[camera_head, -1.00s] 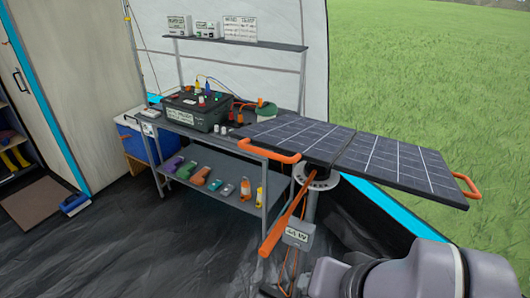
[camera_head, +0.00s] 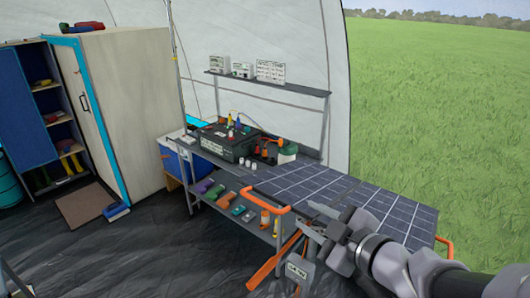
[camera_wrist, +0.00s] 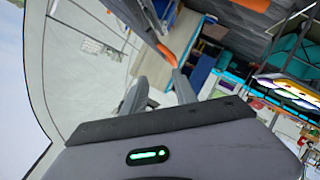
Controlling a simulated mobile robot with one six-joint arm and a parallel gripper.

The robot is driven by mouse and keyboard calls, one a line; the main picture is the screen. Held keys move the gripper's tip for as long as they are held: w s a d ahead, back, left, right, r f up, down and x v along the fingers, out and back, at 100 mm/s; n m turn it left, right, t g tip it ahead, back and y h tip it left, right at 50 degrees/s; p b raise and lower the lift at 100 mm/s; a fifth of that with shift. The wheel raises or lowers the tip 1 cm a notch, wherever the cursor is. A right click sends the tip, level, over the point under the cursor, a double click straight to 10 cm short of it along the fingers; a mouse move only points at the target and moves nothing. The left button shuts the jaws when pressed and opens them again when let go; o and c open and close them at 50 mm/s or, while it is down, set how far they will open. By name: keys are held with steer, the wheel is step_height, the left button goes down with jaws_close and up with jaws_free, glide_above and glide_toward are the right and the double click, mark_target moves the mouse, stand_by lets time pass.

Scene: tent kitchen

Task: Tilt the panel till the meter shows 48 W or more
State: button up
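The dark blue solar panel (camera_head: 300,183) has two halves and lies nearly flat beside the bench. Orange handles show at its front left corner (camera_head: 283,210) and right edge (camera_head: 446,243). A grey box with a small display (camera_head: 297,270), perhaps the meter, is on the stand below the panel; its reading is too small to read. An orange lever (camera_head: 272,266) slants down left of it. My gripper (camera_head: 316,220) is in front of the panel's near edge, right of the front handle, apparently touching nothing. In the wrist view its fingers (camera_wrist: 158,90) are apart and empty.
A metal bench (camera_head: 235,165) with a black battery box (camera_head: 222,143) and a lower shelf of coloured items stands left of the panel. An upper shelf (camera_head: 270,82) holds small devices. Dark floor (camera_head: 160,255) at front left is clear.

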mark_target(261, 203)
steer(key=shift+n+g+y, duration=0.4)
steer(key=shift+n+y, duration=0.4)
steer(key=x, duration=0.6)
steer(key=s+a+b+x, duration=0.1)
steer(key=x, duration=1)
steer(key=shift+a+f+b, duration=0.3)
steer(key=shift+a+f, duration=0.1)
steer(key=shift+a, duration=0.1)
steer(key=shift+c, duration=0.2)
jaws_close()
